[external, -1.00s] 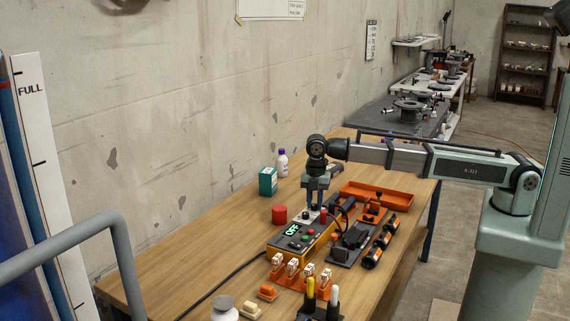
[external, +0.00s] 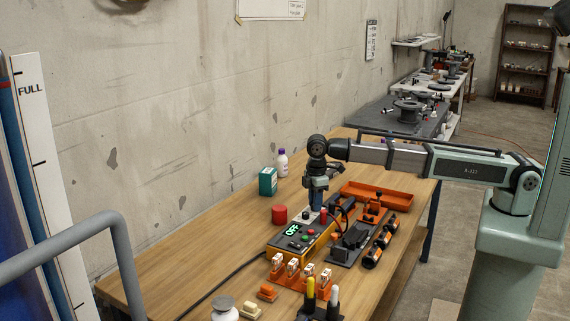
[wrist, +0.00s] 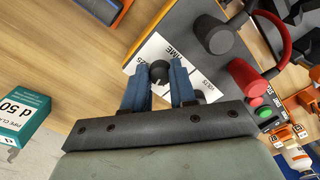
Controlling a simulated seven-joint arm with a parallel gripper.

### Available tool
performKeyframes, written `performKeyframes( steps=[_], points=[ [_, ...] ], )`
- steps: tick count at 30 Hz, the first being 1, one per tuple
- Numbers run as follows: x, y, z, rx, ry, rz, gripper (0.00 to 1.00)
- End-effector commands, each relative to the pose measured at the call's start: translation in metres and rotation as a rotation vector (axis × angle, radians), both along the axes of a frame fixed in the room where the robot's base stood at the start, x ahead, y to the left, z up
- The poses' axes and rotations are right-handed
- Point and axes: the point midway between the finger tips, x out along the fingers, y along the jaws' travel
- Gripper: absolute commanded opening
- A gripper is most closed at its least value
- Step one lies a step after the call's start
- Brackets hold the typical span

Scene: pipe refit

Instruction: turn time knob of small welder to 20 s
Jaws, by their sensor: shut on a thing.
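The small welder (external: 275,246) is a yellow box with a dark top panel and a lit display reading OFF. It stands on the wooden bench. In the wrist view its time knob (wrist: 159,70) is a small black knob on a white dial plate (wrist: 152,52) printed TIME, with 25 readable. The other marks are partly covered, and I cannot read the knob's setting. My gripper (wrist: 159,78) has its blue fingers on either side of the knob and is shut on it. In the external view my gripper (external: 316,206) points down at the welder's far end.
A green box (external: 267,182), a red cylinder (external: 279,214) and an orange tray (external: 376,198) are nearby. The bench's left part is clear.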

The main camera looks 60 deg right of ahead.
Motion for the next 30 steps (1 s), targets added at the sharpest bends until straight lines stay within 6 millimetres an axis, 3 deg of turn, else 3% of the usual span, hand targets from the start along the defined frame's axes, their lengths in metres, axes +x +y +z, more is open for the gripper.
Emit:
performKeyframes(
  steps=[18,30],
  points=[
    [-0.0006,0.0013,0.0003,0.000,0.000,-0.548,0.00],
    [-0.0007,0.0018,0.0003,0.001,-0.001,-0.735,0.00]
  ],
)
